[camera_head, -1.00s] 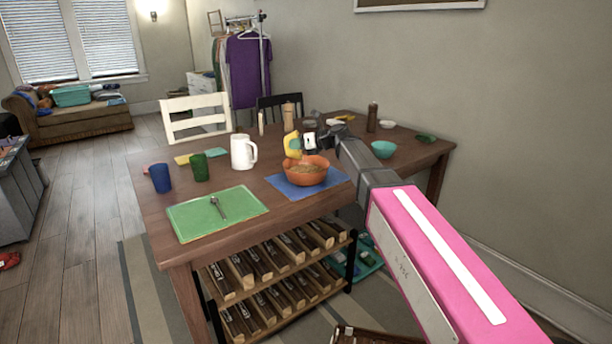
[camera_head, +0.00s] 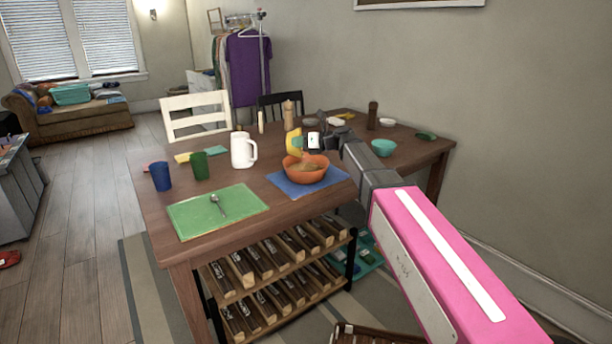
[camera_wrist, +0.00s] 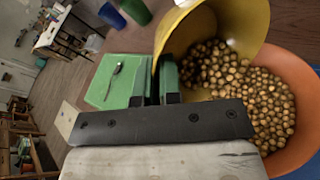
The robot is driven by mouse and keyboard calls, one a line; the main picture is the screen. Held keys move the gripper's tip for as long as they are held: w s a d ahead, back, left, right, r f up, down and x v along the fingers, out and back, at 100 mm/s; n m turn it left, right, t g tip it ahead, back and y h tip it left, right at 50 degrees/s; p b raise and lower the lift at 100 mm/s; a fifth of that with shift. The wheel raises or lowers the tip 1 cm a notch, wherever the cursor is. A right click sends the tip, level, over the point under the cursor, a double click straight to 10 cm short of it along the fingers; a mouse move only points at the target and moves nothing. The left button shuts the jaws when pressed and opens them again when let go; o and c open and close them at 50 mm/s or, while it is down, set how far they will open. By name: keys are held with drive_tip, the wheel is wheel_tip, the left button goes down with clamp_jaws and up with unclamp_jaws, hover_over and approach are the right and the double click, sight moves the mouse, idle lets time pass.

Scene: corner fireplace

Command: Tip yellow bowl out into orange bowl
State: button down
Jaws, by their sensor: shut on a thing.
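The yellow bowl (camera_head: 293,143) is held steeply tilted above the orange bowl (camera_head: 303,173), which stands on a blue placemat (camera_head: 328,183) on the wooden table. In the wrist view, the yellow bowl (camera_wrist: 252,18) has its open side toward the orange bowl (camera_wrist: 302,78). Small round tan pieces (camera_wrist: 212,62) lie in the yellow bowl, and more pieces (camera_wrist: 262,105) are in the orange bowl. My gripper (camera_wrist: 154,82) is shut on the yellow bowl's wall. In the head view, my gripper (camera_head: 306,141) is small and partly hidden.
A white mug (camera_head: 242,151) stands left of the orange bowl. A green cup (camera_head: 199,166), a blue cup (camera_head: 161,177) and a green placemat (camera_head: 190,217) with a spoon (camera_head: 217,205) are farther left. A teal bowl (camera_head: 383,147) stands right of my arm. A pepper mill (camera_head: 289,115) stands behind.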

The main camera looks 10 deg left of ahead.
drive_tip(key=shift+w+d+m+y+p, duration=0.15)
drive_tip(key=shift+d+m+y+p, duration=0.15)
drive_tip(key=shift+d+y+p, duration=0.55)
idle(0.8)
drive_tip(key=shift+w+d+f+m+t+y, duration=0.1)
drive_tip(key=shift+d+m+t+y, duration=0.1)
drive_tip(key=shift+d+y, duration=0.3)
drive_tip(key=shift+w+d+m+t+y, duration=0.1)
drive_tip(key=shift+d+m+y, duration=0.1)
drive_tip(key=shift+y, duration=0.45)
idle(0.6)
drive_tip(key=shift+s+a+r+n+h, duration=0.1)
drive_tip(key=shift+a+n+h, duration=0.1)
drive_tip(key=shift+a+h, duration=0.3)
drive_tip(key=shift+s+a+r+n+h, duration=0.1)
drive_tip(key=shift+a+n+h, duration=0.1)
drive_tip(key=shift+a+h, duration=0.3)
drive_tip(key=shift+s+a+h+b, duration=0.1)
drive_tip(key=shift+a+h+b, duration=0.2)
drive_tip(key=shift+h, duration=0.3)
